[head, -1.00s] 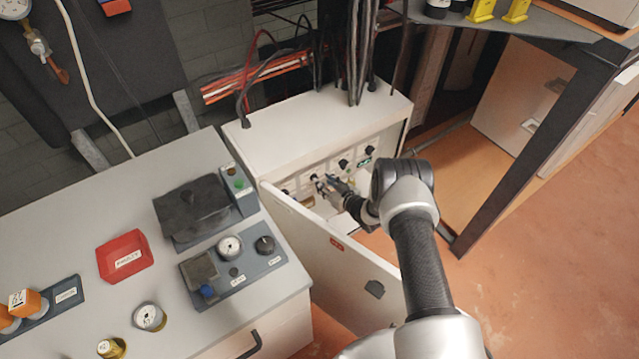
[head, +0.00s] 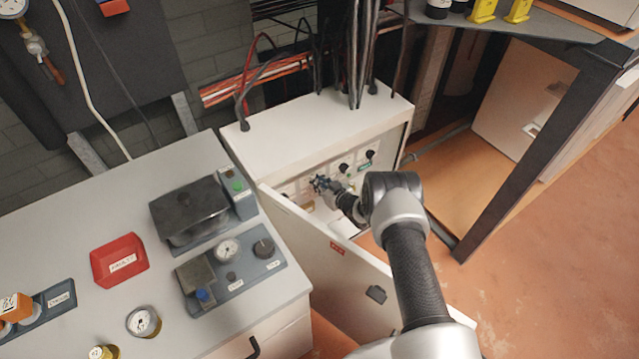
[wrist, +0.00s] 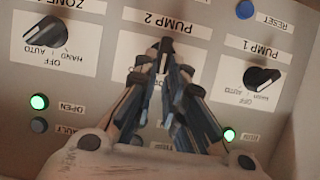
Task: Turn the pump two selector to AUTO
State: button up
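The white panel of the cabinet (head: 300,192) shows upside down in the wrist view, with the PUMP 2 label (wrist: 165,21) at the top middle. The dark tip of the pump two selector (wrist: 166,45) shows just below that label. My gripper (wrist: 164,66) is in front of this selector, its fingers converging on either side and hiding most of the knob and its position words. A narrow gap shows between the fingers. I cannot tell if they press on the knob. In the head view, my gripper (head: 321,183) is at the panel's row of selectors.
The pump 1 selector (wrist: 262,78) is close on the right in the wrist view. A zone selector (wrist: 46,30) is on the left. Lit green lamps (wrist: 39,102) sit lower on the panel. The open cabinet door (head: 325,250) stands left of and below my arm.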

grip_shut()
jog(key=shift+d, duration=0.1)
jog(key=shift+w+d+f+m+g+y, duration=0.15)
jog(key=shift+w+d+m+g+y, duration=0.1)
jog(key=shift+m+y, duration=0.6)
jog(key=shift+w+d+f+m+g+y, duration=0.1)
jog(key=shift+d+m+g+y, duration=0.3)
jog(key=shift+m, duration=0.8)
jog(key=shift+w+d+f+m+g+y, duration=0.1)
jog(key=shift+w+f+m+g+y, duration=0.1)
jog(key=shift+m+y, duration=0.7)
jog(key=shift+m, duration=0.25)
jog(key=o, duration=0.6)
grip_release()
jog(key=shift+d+r, duration=0.1)
jog(key=shift+d, duration=0.05)
